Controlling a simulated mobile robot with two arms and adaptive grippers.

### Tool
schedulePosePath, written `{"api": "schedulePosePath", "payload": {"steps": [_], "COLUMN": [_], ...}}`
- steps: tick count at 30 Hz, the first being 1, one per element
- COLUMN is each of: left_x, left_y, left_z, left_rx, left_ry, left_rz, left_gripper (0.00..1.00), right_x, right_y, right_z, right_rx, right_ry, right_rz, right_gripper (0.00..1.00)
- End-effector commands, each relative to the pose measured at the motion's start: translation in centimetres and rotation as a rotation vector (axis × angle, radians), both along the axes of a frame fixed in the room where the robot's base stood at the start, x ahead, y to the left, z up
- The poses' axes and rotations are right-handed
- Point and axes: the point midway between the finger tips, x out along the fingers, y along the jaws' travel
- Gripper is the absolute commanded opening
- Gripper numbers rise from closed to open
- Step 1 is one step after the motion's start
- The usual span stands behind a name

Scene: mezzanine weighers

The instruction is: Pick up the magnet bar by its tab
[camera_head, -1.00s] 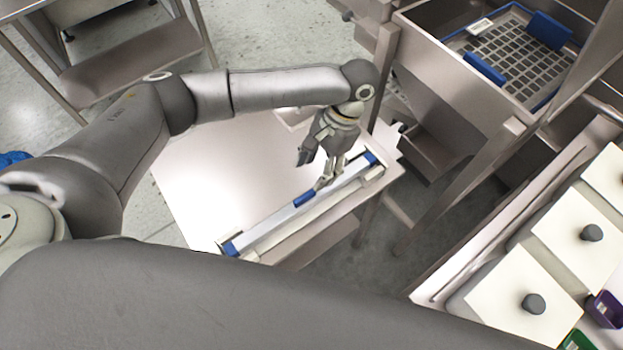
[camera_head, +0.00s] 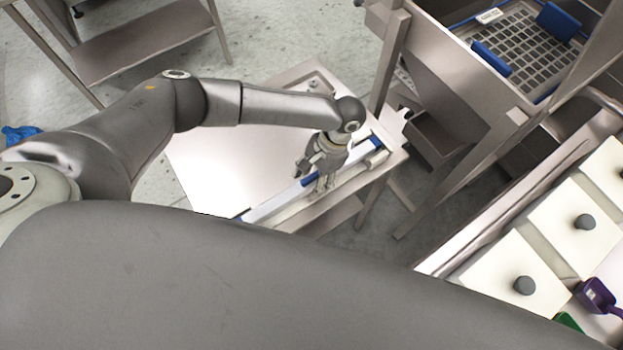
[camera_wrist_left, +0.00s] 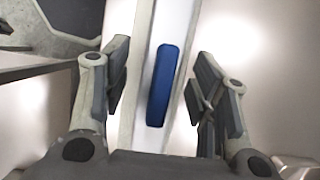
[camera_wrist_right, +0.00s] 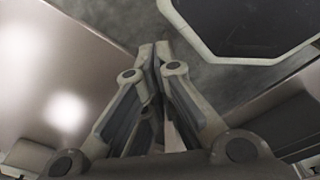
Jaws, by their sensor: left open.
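The magnet bar (camera_head: 280,202) is a long pale bar lying along the front edge of a steel table. It has blue ends and a blue tab (camera_head: 308,180) near its middle. My left gripper (camera_head: 313,178) is open just over the bar at the tab. In the left wrist view the blue tab (camera_wrist_left: 160,85) lies between the two spread fingers, with a gap on each side; neither finger appears to touch it. In the head view the gripper partly hides the tab. My right gripper (camera_wrist_right: 153,55) shows only in its wrist view, fingers together, with nothing visible in them.
The steel table top (camera_head: 220,165) is otherwise mostly bare. A steel hopper with a grid screen (camera_head: 515,55) stands at the upper right. White lids with grey knobs (camera_head: 524,285) and a purple scoop (camera_head: 597,297) are at the lower right. Another steel bench (camera_head: 150,45) stands upper left.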

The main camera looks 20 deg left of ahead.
Motion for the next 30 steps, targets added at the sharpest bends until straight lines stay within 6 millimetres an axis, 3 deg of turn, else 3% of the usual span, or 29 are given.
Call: {"api": "schedulePosePath", "payload": {"steps": [2,5,14,30], "left_x": [0.0,0.0,0.0,0.1], "left_y": [0.0,0.0,0.0,0.0], "left_z": [0.0,0.0,0.0,0.2], "left_rx": [0.0,0.0,0.0,-0.001], "left_ry": [0.0,0.0,0.0,-0.001], "left_rz": [0.0,0.0,0.0,0.0], "left_gripper": [0.52,0.39,0.01,0.0], "right_x": [-1.2,-2.0,-1.4,-0.7], "right_y": [-0.1,-0.1,0.0,0.2], "right_z": [-0.1,-0.1,-0.1,0.0], "right_rx": [-0.002,-0.002,-0.001,0.002], "right_ry": [0.017,0.03,0.02,0.009], "right_rz": [0.0,0.0,0.002,0.003], "right_gripper": [0.0,0.0,0.0,0.0]}}
